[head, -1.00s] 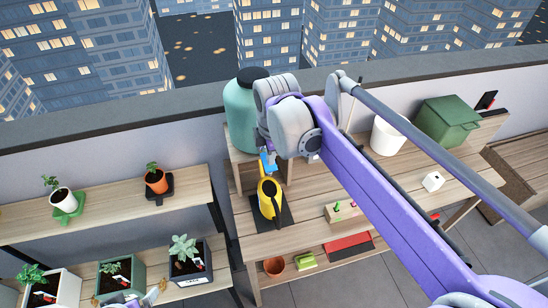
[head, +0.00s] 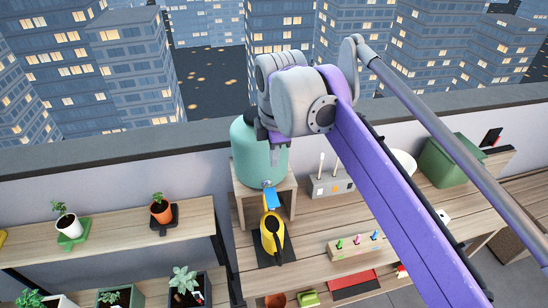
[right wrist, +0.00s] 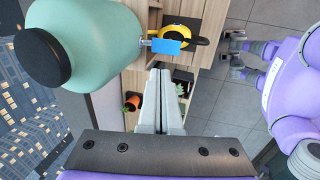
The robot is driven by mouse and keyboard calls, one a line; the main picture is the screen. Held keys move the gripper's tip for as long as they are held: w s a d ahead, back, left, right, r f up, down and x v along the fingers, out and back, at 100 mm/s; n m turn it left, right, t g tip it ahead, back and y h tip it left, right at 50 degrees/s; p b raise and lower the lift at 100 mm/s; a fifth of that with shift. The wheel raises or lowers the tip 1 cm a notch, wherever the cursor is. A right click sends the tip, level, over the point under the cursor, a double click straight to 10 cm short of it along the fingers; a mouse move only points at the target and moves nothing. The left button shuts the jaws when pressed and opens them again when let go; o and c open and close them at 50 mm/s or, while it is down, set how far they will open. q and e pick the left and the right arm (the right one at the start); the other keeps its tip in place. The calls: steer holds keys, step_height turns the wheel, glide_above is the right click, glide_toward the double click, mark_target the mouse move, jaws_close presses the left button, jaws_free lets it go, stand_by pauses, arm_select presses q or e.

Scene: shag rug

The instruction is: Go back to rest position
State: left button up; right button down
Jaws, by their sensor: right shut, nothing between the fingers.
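My right gripper (right wrist: 158,100) is shut and empty in the right wrist view, with its fingers side by side. In the head view the right arm reaches from the lower right over the workbench, and its wrist is in front of the top of the teal tank (head: 262,160). The tank has a blue tap (head: 269,196) above a yellow watering can (head: 271,236). In the right wrist view the tank (right wrist: 85,45) is close to the left of the fingers. The tap (right wrist: 166,46) and can (right wrist: 178,34) lie beyond them. I do not see my left gripper clearly.
The wooden workbench (head: 308,221) holds a grey box (head: 330,186), a block with coloured pegs (head: 352,245) and a green bin (head: 450,160). Shelves with potted plants (head: 160,210) stand at the left. A low wall (head: 100,150) runs behind, with city buildings beyond.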

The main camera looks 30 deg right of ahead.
steer(key=shift+f, duration=0.1)
steer(key=s+a+f+m+t, duration=0.1)
steer(key=s+a+f+m, duration=0.1)
steer(key=s+f+m, duration=0.5)
steer(key=s+a+f+m+t, duration=0.2)
steer(key=s+f+m, duration=0.4)
steer(key=f, duration=0.8)
steer(key=shift+s+a+f+m+t+y, duration=0.35)
steer(key=shift+a+m, duration=0.25)
steer(key=shift+m, duration=0.5)
